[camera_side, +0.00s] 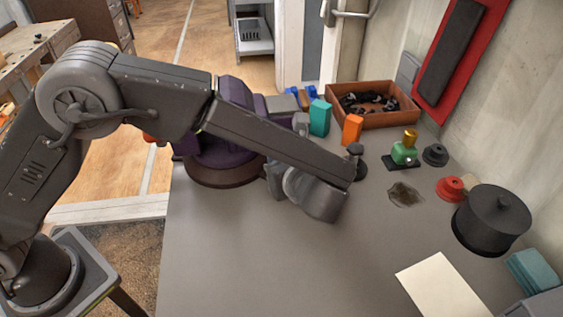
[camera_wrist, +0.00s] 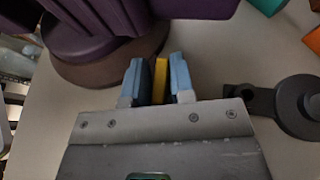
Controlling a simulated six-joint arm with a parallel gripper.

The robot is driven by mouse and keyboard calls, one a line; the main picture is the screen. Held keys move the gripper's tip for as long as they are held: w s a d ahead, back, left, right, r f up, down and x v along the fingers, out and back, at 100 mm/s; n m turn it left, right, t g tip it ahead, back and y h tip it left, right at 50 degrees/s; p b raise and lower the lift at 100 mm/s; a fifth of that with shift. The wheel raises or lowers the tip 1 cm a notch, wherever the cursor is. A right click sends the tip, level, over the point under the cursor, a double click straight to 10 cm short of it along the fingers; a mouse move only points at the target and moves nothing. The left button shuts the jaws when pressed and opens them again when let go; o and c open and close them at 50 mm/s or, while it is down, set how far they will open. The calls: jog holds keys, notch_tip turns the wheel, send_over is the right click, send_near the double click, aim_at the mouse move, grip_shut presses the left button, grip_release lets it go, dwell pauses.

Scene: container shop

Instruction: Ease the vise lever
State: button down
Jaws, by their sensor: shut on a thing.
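The purple vise (camera_side: 215,150) stands on a round brown base at the left edge of the bench, partly behind my arm. In the wrist view the vise (camera_wrist: 85,35) fills the upper left. My gripper (camera_wrist: 160,75) points at the vise, its two pale blue fingers shut on a narrow yellow bar, which looks like the vise lever (camera_wrist: 160,80). Only a short length of the bar shows between the fingers. Where it joins the vise is unclear. In the side view my gripper (camera_side: 274,180) is close to the vise base, and the bar cannot be made out.
A dark round-based fitting (camera_wrist: 300,105) lies right of my gripper. An orange block (camera_side: 352,129), a teal block (camera_side: 319,117) and a brown tray (camera_side: 400,117) stand behind. A black lidded pot (camera_side: 490,220) is at the right.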

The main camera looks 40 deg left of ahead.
jog(key=shift+w, duration=0.1)
jog(key=c, duration=0.9)
grip_release()
jog(key=shift+o, duration=0.2)
jog(key=v, duration=1.3)
jog(key=shift+d+r, duration=0.1)
jog(key=shift+d, duration=0.25)
